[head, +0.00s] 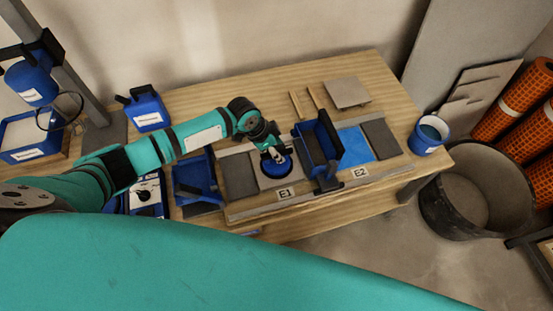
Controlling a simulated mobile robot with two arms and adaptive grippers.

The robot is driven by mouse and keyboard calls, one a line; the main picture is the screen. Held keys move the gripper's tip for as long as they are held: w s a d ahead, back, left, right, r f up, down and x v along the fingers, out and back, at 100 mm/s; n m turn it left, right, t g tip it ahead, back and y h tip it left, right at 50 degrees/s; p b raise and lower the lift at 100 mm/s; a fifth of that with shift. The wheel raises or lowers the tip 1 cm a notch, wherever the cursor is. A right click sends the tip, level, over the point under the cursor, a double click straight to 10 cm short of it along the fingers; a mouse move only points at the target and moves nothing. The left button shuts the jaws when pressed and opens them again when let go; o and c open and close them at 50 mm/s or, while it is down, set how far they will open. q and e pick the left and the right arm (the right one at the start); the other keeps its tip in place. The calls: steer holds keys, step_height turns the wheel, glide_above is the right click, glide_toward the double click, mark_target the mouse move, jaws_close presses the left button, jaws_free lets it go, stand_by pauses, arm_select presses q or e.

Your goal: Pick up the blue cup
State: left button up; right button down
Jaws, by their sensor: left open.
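A round dark blue cup (272,171), a low disc like a suction cup, sits on a light grey tile (271,183) behind the E1 label. My left gripper (275,155) reaches in from the left and is directly over this cup, pointing down. Its fingers are open around or just above the top of the cup; I cannot tell whether they touch it. The gripper hides part of the cup. My right gripper is not in view.
A blue holder (318,149) stands close to the right of the cup. A blue bucket (427,135) is at the table's right end. A blue tray (195,178) lies left. A loose tile (346,92) lies at the back of the wooden table (225,91).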

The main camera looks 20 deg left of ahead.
arm_select(q)
steer(key=c, duration=0.6)
jaws_close()
steer(key=shift+w, duration=0.1)
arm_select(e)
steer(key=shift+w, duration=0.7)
arm_select(q)
steer(key=shift+r, duration=0.15)
